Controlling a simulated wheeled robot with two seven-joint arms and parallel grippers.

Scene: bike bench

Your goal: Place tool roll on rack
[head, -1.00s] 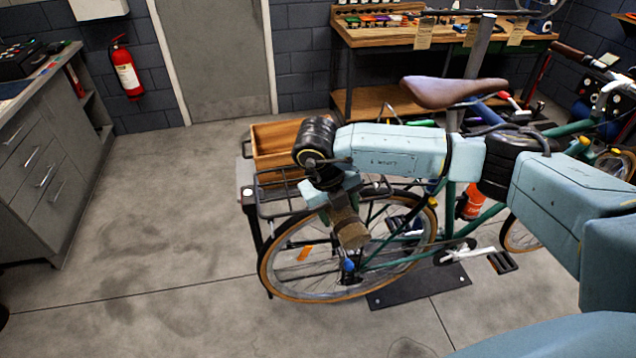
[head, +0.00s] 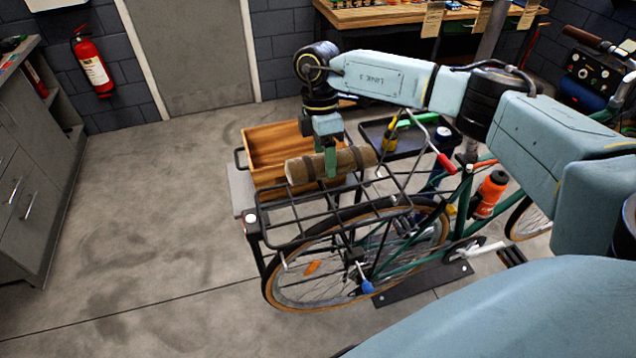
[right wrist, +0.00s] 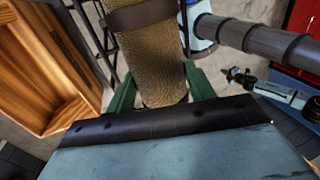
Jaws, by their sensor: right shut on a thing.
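The tool roll (head: 303,172) is a tan-brown cylinder with darker straps. It lies roughly level between the fingers of my right gripper (head: 329,165), which is shut on it from above. In the right wrist view the roll (right wrist: 152,60) runs between the green fingertips (right wrist: 160,92). The rack (head: 290,239) is the black wire carrier over the bicycle's rear wheel. The roll is at the rack's far side in the head view and looks to be above it; I cannot tell whether they touch. My left gripper is not in view.
A wooden crate (head: 262,150) stands just behind the rack, close to the roll. A dark tray (head: 408,140) with tools is to the right of it. An orange bottle (head: 490,190) sits on the bike frame. The floor at left is clear.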

